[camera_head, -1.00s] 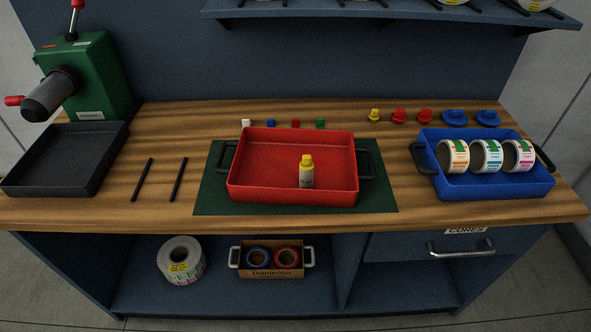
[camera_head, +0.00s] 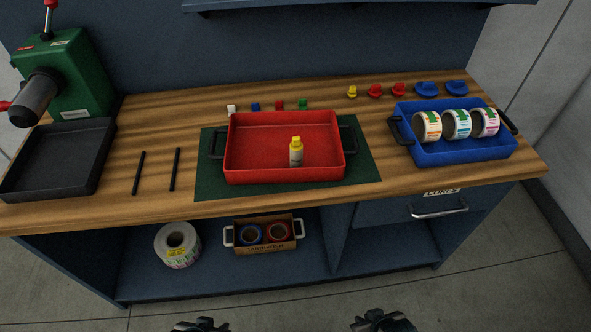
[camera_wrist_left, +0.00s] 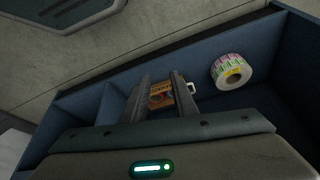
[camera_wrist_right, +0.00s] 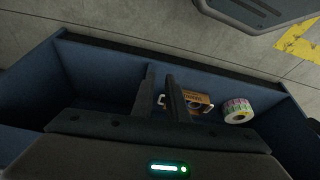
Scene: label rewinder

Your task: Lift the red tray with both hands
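The red tray (camera_head: 250,160) sits on a dark green mat (camera_head: 365,170) on the wooden workbench, with a black handle on its left (camera_head: 215,146) and right (camera_head: 349,138) ends. A small bottle with a yellow cap (camera_head: 296,152) stands inside it. My left gripper (camera_head: 200,325) and right gripper (camera_head: 383,321) show only partly at the bottom edge of the head view, well in front of the bench and apart from the tray. In the wrist views, the left fingers (camera_wrist_left: 160,80) and the right fingers (camera_wrist_right: 161,76) are apart with nothing between them.
A blue tray (camera_head: 470,152) with label rolls stands at right. A black tray (camera_head: 60,165), two black rods (camera_head: 174,169) and a green machine (camera_head: 70,75) are at left. Small coloured pieces line the back. The lower shelf holds a label roll (camera_head: 177,244) and a box (camera_head: 264,247).

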